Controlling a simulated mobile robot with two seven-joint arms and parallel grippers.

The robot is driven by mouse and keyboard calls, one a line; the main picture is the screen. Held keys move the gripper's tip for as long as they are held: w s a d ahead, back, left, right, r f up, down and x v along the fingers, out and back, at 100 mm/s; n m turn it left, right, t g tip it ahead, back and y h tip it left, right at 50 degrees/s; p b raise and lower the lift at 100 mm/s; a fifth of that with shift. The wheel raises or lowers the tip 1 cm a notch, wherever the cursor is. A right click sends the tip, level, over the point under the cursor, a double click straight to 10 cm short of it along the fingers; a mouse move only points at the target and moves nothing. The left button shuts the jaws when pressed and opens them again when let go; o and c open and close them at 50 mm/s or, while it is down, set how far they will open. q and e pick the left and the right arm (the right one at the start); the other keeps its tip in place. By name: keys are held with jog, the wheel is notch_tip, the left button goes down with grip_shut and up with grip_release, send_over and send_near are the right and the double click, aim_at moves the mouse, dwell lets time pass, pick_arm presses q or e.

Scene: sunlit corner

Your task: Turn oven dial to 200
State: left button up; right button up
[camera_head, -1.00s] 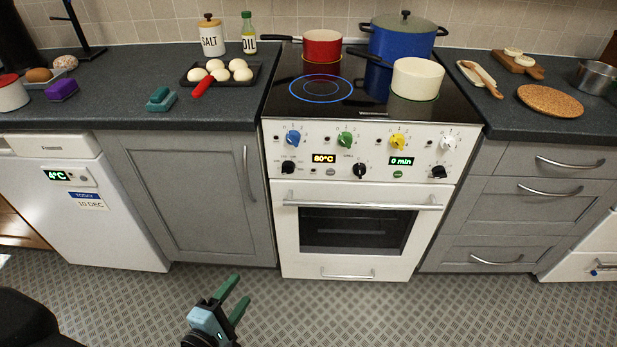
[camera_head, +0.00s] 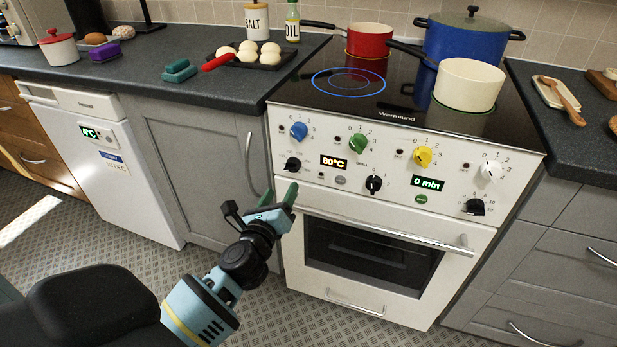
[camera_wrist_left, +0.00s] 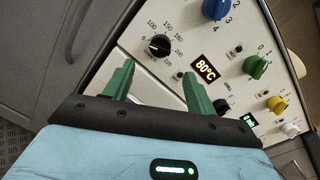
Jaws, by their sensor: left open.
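The white oven (camera_head: 340,196) has a control panel with a black dial (camera_head: 292,164) at its lower left. In the left wrist view this dial (camera_wrist_left: 160,45) shows printed temperature numbers around it, including 100, 150, 180 and 200. The amber display (camera_wrist_left: 204,68) beside it reads 80°C. My left gripper (camera_head: 278,195) is below and slightly left of the dial. In the left wrist view its green fingers (camera_wrist_left: 158,74) are apart and empty, with the dial beyond them, between the line of the tips. My right gripper is not in view.
Blue (camera_head: 299,130), green (camera_head: 357,143), yellow (camera_head: 423,156) and white (camera_head: 491,170) knobs line the panel. Another black knob (camera_head: 373,184) sits right of the display. The oven door handle (camera_head: 390,232) juts out below. Pots stand on the hob.

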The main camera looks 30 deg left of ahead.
aim_at(291, 171)
pick_arm(q)
jog(key=shift+n, duration=0.3)
jog(key=b+x, duration=0.1)
jog(key=x, duration=0.6)
jog(key=shift+w+a, duration=0.15)
jog(key=shift+w, duration=0.35)
jog(key=shift+c, duration=0.5)
jog(key=c, duration=0.8)
jog(key=shift+c, duration=0.2)
